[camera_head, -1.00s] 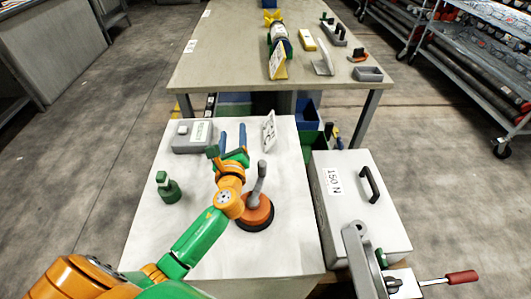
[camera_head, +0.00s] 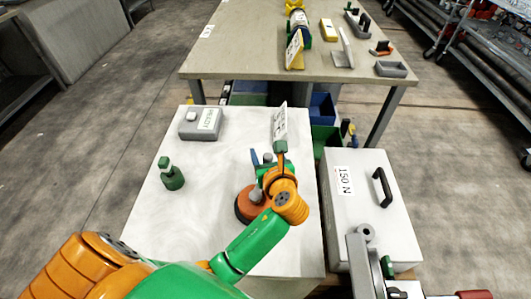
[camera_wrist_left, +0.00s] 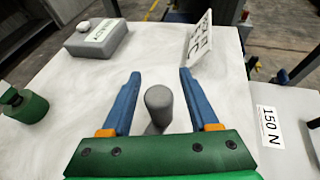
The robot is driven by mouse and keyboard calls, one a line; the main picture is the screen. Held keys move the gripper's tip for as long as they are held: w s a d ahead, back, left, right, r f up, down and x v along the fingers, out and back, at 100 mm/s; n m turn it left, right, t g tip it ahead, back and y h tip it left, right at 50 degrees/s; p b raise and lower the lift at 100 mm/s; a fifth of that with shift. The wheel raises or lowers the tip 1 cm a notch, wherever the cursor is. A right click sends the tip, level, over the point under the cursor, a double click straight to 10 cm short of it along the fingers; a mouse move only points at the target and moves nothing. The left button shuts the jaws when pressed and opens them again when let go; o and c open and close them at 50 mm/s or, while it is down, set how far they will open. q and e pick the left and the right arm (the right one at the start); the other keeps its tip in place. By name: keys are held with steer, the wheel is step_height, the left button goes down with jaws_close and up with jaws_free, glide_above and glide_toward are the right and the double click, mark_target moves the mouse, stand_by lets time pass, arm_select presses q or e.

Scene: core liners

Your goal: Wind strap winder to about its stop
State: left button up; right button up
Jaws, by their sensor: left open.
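An orange round base (camera_head: 245,208) on a dark disc carries an upright grey handle (camera_head: 256,194) and stands on the white bench top. I cannot tell for certain whether this is the strap winder. My left gripper (camera_head: 262,159) is over it, partly hiding base and handle. In the left wrist view the open blue fingers (camera_wrist_left: 160,75) stand on either side of the rounded grey handle (camera_wrist_left: 159,98), with gaps on both sides. At the lower right of the head view is a grey metal fitting (camera_head: 360,262) with a red grip (camera_head: 473,295). My right gripper is not in view.
A grey labelled box (camera_head: 201,123) and a green knobbed piece (camera_head: 172,176) stand on the bench. A white sign (camera_head: 280,122) stands behind the gripper. A pale case marked 150 N (camera_head: 362,190) is to the right. The bench's left part is mostly clear.

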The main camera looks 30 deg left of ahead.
arm_select(q)
steer(key=shift+s, duration=0.1)
jaws_close()
stand_by(1.2)
